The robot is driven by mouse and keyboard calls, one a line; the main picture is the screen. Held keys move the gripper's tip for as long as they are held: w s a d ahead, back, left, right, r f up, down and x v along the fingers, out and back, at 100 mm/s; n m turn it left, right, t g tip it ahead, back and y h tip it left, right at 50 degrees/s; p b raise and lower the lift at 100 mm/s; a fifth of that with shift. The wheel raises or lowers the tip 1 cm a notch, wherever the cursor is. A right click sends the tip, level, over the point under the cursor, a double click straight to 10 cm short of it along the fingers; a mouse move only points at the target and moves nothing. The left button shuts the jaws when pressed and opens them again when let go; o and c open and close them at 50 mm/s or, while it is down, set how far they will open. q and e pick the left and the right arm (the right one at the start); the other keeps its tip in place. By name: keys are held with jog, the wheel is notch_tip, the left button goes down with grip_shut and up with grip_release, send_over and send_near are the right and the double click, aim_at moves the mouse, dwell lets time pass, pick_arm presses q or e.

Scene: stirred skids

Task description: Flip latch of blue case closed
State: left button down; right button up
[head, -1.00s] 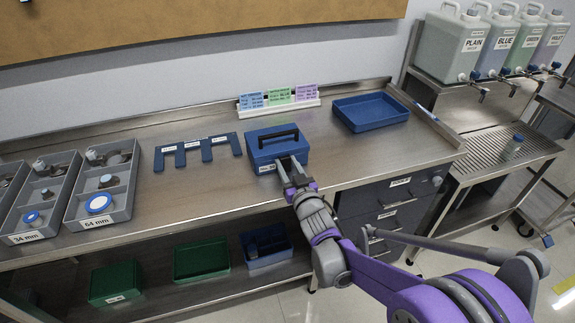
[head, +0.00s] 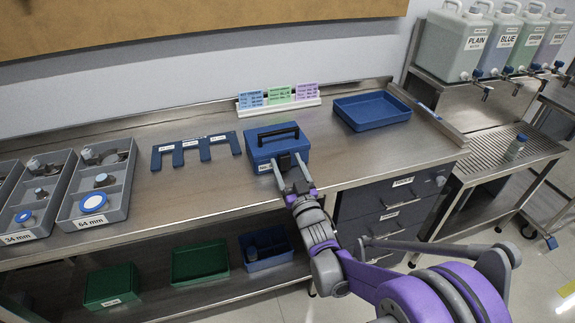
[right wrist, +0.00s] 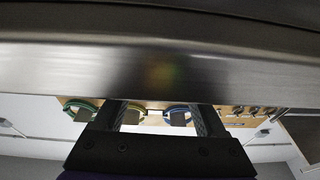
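The blue case (head: 261,155) sits on the steel bench, lid down, with a black handle (head: 278,132) on top. A dark latch-like part (head: 284,160) shows on its front, close to my fingertips; whether it is flipped shut is too small to tell. My right gripper (head: 290,172) is at the front of the case, its two fingers apart with nothing seen between them. I cannot tell whether a fingertip touches the case. The fingers (right wrist: 160,120) also show apart in the right wrist view, where the case is not recognisable. My left gripper is not in view.
A blue tray (head: 372,123) lies behind and right of the case. A blue slotted holder (head: 196,163) and grey bins (head: 118,211) stand to the left. Coloured cards (head: 279,107) stand behind. The bench in front of the holder is clear. Green boxes (head: 201,276) are below.

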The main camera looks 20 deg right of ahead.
jog(key=v, duration=1)
jog(key=shift+s, duration=0.45)
jog(key=shift+f, duration=0.2)
